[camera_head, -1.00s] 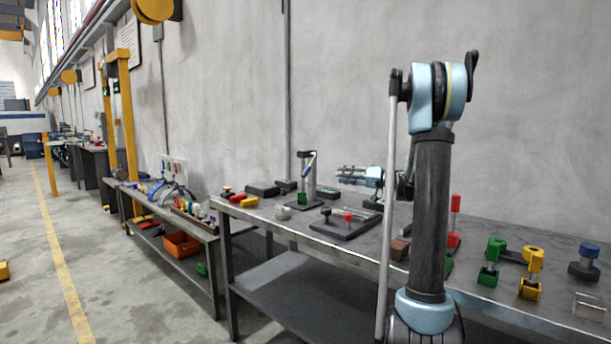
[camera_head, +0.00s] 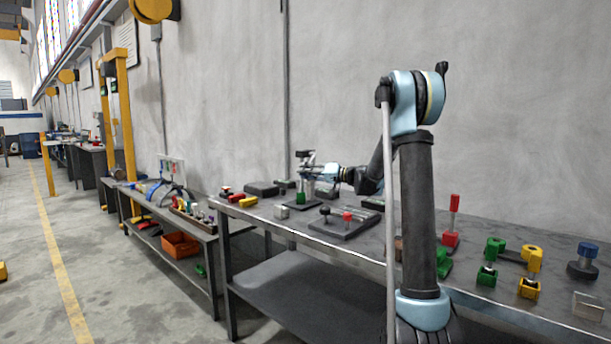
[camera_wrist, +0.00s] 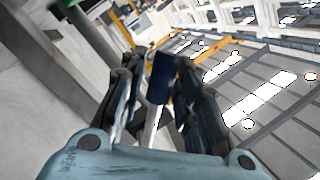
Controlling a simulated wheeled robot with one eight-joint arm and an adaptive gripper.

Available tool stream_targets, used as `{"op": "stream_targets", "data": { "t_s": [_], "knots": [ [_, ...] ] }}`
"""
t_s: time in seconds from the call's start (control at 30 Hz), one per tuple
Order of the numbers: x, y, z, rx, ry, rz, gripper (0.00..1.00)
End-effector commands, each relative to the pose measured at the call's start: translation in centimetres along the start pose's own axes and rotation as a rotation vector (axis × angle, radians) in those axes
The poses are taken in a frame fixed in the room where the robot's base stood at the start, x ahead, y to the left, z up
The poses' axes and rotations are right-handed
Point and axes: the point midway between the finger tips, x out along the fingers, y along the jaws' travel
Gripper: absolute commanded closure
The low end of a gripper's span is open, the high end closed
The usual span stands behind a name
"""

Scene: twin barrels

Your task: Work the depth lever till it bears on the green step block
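The depth lever belongs to a dark press-like stand (camera_head: 308,182) on the workbench. In the wrist view the lever's dark blue grip (camera_wrist: 161,78) and pale rod (camera_wrist: 151,125) lie between my fingers. My gripper (camera_head: 305,155) is at the stand's top in the head view and hides most of the lever there. In the wrist view my gripper (camera_wrist: 160,90) has its two dark fingers apart, on either side of the grip, with a gap showing on the left. The green step block (camera_head: 301,198) sits low at the stand's foot, partly hidden.
A dark plate with red and black knobs (camera_head: 344,223) lies in front of the stand. A small grey block (camera_head: 282,212) and red and yellow pieces (camera_head: 236,198) are to its left. Green, yellow and blue fixtures (camera_head: 583,262) stand at the right. The wall (camera_head: 330,90) is behind.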

Motion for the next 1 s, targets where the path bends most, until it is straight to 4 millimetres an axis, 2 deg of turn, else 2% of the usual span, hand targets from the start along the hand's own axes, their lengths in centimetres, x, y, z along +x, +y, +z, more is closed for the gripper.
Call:
{"op": "stream_targets", "data": {
  "t_s": [0.13,0.43,0.47,0.57,0.6,1.0],
  "knots": [
    [0.90,-0.06,0.05,0.000,-0.001,-0.001,0.70],
    [1.04,-0.03,0.03,0.000,0.000,0.000,0.70],
    [1.04,-0.03,0.03,0.000,0.000,0.000,0.75],
    [1.03,-0.02,0.03,0.000,0.000,0.000,0.98],
    [1.02,-0.02,0.02,0.000,0.000,0.000,1.00],
    [0.83,0.66,0.00,-0.069,-0.014,0.014,1.00]
  ]
}}
